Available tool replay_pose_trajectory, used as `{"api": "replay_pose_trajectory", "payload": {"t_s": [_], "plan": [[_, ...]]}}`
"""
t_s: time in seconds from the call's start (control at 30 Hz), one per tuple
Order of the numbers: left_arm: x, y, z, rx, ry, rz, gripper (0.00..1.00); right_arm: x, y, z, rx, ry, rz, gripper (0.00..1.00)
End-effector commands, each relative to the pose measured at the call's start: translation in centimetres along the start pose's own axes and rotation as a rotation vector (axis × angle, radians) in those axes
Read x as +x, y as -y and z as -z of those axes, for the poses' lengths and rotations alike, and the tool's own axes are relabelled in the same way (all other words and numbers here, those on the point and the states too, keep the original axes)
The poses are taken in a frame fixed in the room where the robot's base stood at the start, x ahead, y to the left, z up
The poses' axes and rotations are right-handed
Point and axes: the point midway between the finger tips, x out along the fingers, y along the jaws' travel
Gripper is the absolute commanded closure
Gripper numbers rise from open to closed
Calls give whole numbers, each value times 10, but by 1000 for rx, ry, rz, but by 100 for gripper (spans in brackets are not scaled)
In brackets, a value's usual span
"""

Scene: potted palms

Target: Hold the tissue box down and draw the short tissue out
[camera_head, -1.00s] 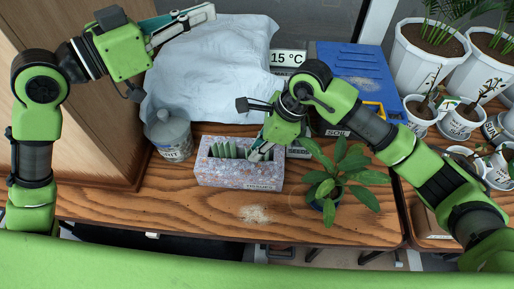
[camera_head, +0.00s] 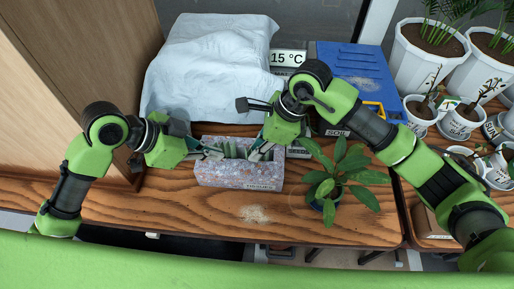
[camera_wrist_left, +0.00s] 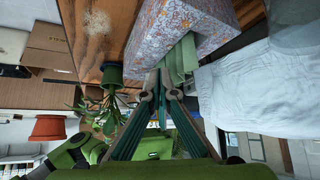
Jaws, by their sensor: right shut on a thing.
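The tissue box (camera_head: 238,176), speckled pink-grey, stands on the wooden table. Several green tissues (camera_head: 232,150) stick up from its top slot. In the left wrist view the box (camera_wrist_left: 185,25) is at the top, with green tissues (camera_wrist_left: 180,60) close ahead of the fingers. My left gripper (camera_head: 212,153) is at the box's left end beside the tissues. Its fingertips (camera_wrist_left: 160,85) look a little apart, so it seems open. My right gripper (camera_head: 258,153) is shut on the box at its right end. The exact grip and the short tissue are hard to make out.
A potted plant (camera_head: 338,175) stands right of the box. White pots (camera_head: 428,60) crowd the right. The table front is clear except for a pale patch (camera_head: 255,214).

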Motion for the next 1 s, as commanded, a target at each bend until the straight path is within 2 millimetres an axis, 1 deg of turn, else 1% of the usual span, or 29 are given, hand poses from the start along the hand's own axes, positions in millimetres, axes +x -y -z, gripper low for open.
{"api": "replay_pose_trajectory", "payload": {"t_s": [0.13, 0.33, 1.0], "plan": [[13, -1, -11, -4, 0, -2, 100, 0, 0, 0, 0, 0, 0, 100], [24, 0, -20, -3, -2, -1, 100, 0, 0, 0, 0, 0, 0, 100], [25, 0, -21, -1, -2, 1, 100, 0, 0, 0, 0, 0, 0, 100]]}}
